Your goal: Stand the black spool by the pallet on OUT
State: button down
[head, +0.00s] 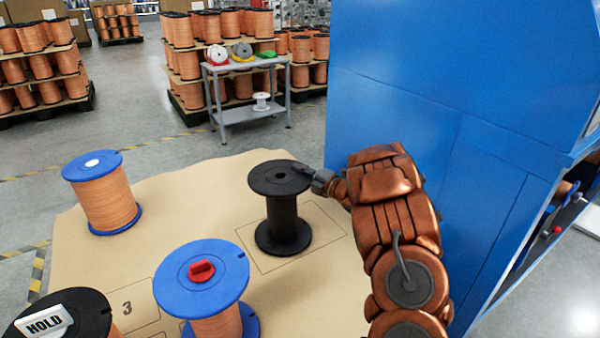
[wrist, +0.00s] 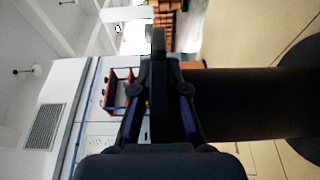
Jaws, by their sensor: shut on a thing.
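The black spool (head: 282,215) is upright over an outlined rectangle (head: 325,207) on the tan sheet, its lower flange inside the outline. Whether it rests fully on the sheet is hard to tell. No OUT lettering is readable in this outline. My gripper (head: 306,170) comes from the right and is shut on the rim of the spool's upper flange. In the wrist view the fingers (wrist: 159,85) pinch the dark flange, and the spool's black core (wrist: 235,103) runs to the right toward the other flange.
A blue-flanged copper spool (head: 103,195) stands at left. Another with a red piece on top (head: 203,283) stands in front. A spool with a HOLD tag (head: 45,320) is at front left. A blue cabinet (head: 450,130) is close on the right. A grey cart (head: 247,95) stands behind.

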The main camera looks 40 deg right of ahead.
jog(key=c, duration=1.2)
grip_release()
jog(key=shift+f, duration=0.1)
jog(key=p+v, duration=0.1)
jog(key=v, duration=1.1)
jog(key=shift+p, duration=0.35)
